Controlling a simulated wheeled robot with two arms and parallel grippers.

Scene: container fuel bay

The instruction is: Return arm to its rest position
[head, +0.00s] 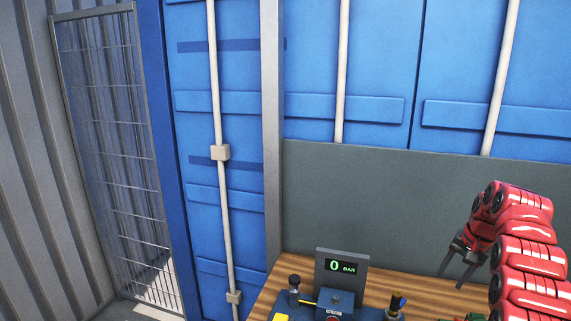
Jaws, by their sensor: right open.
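My right arm comes in from the lower right, red and bent at the top. My right gripper (458,264) hangs from it over the right part of the wooden bench, with its dark fingers pointing down and a gap between them. Nothing shows between the fingers. My left gripper is not in view.
A wooden bench (411,283) fills the bottom. On it stand a gauge panel (341,274) reading "0 BAR", a blue device (337,300) and a black-knobbed valve (295,284). Blue container doors (340,70) rise behind. A wire mesh gate (110,150) stands at left.

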